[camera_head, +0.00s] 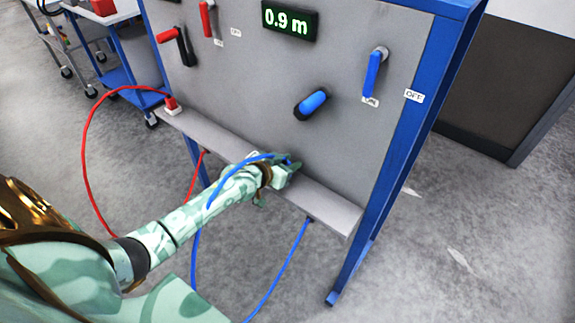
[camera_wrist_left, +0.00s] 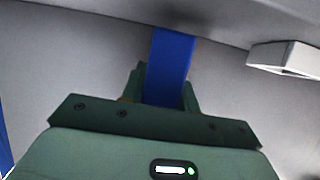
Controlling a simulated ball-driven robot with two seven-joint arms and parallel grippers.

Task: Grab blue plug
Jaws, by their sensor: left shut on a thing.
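My left gripper (camera_head: 288,170) is at the grey ledge at the foot of the upright panel. It is shut on the blue plug, which shows in the left wrist view (camera_wrist_left: 169,65) as a blue block between the green fingers. In the head view the gripper mostly hides the plug. A blue cable (camera_head: 248,160) arcs back from there over my left forearm and hangs below. A dark-rimmed blue socket (camera_head: 313,102) is on the panel, above and right of the gripper. My right gripper is not in view.
A red plug (camera_head: 171,104) with a red cable (camera_head: 84,150) stands at the ledge's left end. A blue lever (camera_head: 372,75), a red lever (camera_head: 206,20), a dark red-tipped fitting (camera_head: 178,42) and a display reading 0.9 m (camera_head: 290,20) are on the panel. A blue cart (camera_head: 138,100) stands behind left.

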